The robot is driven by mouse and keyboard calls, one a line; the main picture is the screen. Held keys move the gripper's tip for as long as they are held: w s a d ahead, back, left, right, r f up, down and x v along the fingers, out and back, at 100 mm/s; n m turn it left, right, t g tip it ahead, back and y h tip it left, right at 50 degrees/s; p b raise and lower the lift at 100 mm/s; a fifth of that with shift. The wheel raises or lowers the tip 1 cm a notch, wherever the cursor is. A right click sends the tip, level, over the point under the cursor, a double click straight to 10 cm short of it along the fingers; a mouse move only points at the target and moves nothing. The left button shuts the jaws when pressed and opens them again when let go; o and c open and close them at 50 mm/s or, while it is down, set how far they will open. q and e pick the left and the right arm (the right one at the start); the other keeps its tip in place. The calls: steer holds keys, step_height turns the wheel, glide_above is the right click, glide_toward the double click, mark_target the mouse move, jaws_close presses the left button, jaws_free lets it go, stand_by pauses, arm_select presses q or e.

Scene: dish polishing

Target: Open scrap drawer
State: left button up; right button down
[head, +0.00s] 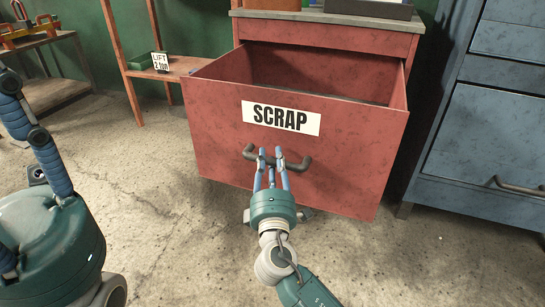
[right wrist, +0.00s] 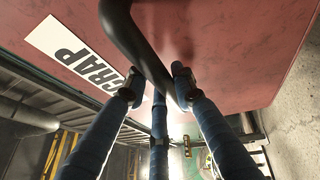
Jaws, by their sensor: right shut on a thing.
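The red scrap drawer (head: 345,170) stands pulled far out of its cabinet, and its inside shows from above. Its front bears a white SCRAP label (head: 281,118). A dark bar handle (head: 302,165) sits below the label. My right gripper (head: 272,160) is shut on the handle near its middle. In the right wrist view the blue-wrapped fingers (right wrist: 155,90) close around the dark handle (right wrist: 130,40), with the drawer front (right wrist: 220,50) behind it.
A blue cabinet (head: 490,130) with drawers stands at the right. A workbench (head: 40,42) is at the far left. The concrete floor in front of the drawer is mostly clear.

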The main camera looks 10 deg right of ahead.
steer(key=c, duration=1.4)
jaws_free()
steer(key=v, duration=1.2)
steer(key=shift+f, duration=0.1)
